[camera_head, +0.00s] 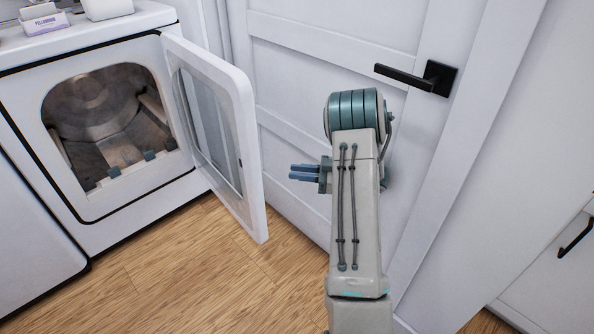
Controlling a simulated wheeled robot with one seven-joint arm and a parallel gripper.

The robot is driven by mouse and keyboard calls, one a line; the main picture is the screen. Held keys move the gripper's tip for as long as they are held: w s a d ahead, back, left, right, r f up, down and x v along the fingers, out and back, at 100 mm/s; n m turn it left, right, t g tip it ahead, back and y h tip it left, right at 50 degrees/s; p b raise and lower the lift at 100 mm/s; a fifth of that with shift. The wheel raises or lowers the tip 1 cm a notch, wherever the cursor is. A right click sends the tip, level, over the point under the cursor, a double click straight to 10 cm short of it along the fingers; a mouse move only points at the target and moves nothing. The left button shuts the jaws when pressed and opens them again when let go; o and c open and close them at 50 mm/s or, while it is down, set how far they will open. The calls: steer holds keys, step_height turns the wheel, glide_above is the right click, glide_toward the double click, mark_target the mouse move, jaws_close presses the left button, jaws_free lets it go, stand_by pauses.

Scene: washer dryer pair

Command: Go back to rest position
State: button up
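My gripper (304,173) is at the middle of the view, on the left side of my raised arm (355,215). Its fingers point left toward the open appliance door (214,130), with a gap between them and the door in the picture. Nothing shows between the fingers. They look close together, but they are too small to tell whether they are open or shut. My arm stands upright in front of the white room door.
The white front-loading appliance (130,200) at left has its door swung out and its drum (105,120) looks empty. Small boxes (45,18) stand on top. The room door (300,60) has a black handle (425,77). Wooden floor (190,275) is clear at front left.

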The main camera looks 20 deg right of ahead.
steer(key=w+r+m+t+h+p, duration=0.2)
steer(key=w+r+h+p, duration=0.15)
steer(key=r, duration=0.45)
steer(key=w+r+m+t+h+p, duration=0.1)
steer(key=w+r+h+p, duration=0.1)
steer(key=r+h+p, duration=0.45)
steer(key=w+r+m+t+h+p, duration=0.2)
steer(key=r, duration=0.7)
steer(key=s+r+m+g+h+p, duration=0.2)
steer(key=s+r+m+h+p, duration=0.35)
steer(key=r, duration=0.55)
steer(key=s+a+r+g+p, duration=0.2)
steer(key=s+a+g+p, duration=0.1)
steer(key=s, duration=0.6)
steer(key=s+a+r+m+g+y+p, duration=0.1)
steer(key=s+a+r+g+p, duration=0.2)
steer(key=s+a+p, duration=0.3)
steer(key=s+a+r+g+y+p, duration=0.1)
steer(key=s+a+r+g+p, duration=0.2)
steer(key=s, duration=1)
steer(key=shift+s+a+p, duration=0.2)
steer(key=shift+a+p, duration=0.45)
